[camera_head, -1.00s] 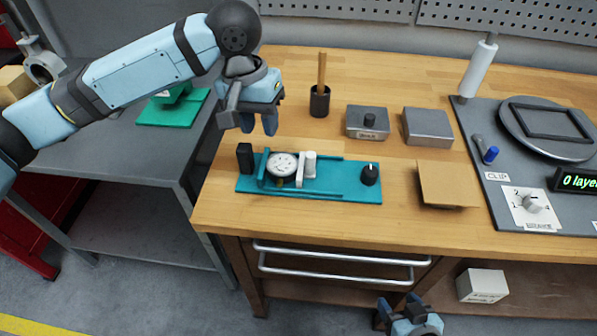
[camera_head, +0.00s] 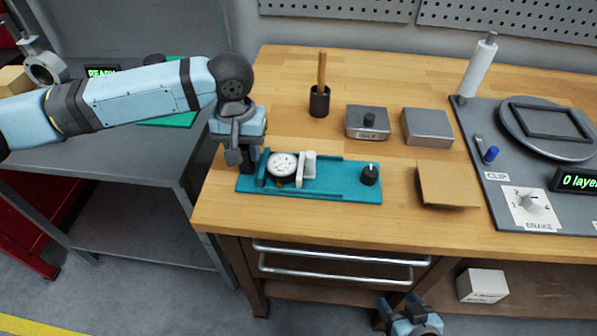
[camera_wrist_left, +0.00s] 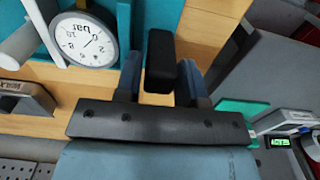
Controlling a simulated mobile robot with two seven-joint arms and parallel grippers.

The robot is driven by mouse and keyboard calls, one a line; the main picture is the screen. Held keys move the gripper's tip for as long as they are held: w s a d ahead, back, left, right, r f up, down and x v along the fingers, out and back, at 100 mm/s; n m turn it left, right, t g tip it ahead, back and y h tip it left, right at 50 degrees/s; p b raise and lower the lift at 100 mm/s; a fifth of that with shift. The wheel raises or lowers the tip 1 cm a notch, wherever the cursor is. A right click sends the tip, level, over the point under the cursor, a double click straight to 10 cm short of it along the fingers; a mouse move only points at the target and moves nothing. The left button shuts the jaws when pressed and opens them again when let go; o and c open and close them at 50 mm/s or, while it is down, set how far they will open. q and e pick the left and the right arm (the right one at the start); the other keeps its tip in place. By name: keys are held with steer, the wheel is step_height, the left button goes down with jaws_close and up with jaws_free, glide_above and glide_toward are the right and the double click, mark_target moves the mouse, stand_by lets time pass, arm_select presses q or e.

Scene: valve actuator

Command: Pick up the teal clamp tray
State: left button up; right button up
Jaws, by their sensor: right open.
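The teal clamp tray (camera_head: 330,190) lies on the wooden bench, with a round white-faced gauge (camera_head: 283,166) and a white clamp piece (camera_head: 309,165) on it. A black upright handle block stands at its left end; in the left wrist view the handle (camera_wrist_left: 160,62) shows between my fingers. My left gripper (camera_head: 246,162) is lowered over that handle, its fingers open on either side, with a visible gap in the left wrist view (camera_wrist_left: 162,85). My right gripper (camera_head: 408,304) is open and empty, low in front of the bench.
A black knob (camera_head: 369,174) sits at the tray's right end. Behind are a black cup with a wooden stick (camera_head: 320,98) and two grey boxes, one of them knobbed (camera_head: 367,122). A brown plate (camera_head: 447,185) lies to the right. A grey side table (camera_head: 130,160) adjoins at left.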

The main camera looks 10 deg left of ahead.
arm_select(q)
step_height(320, 180, down, 2)
steer(key=shift+f, duration=0.1)
jaws_close()
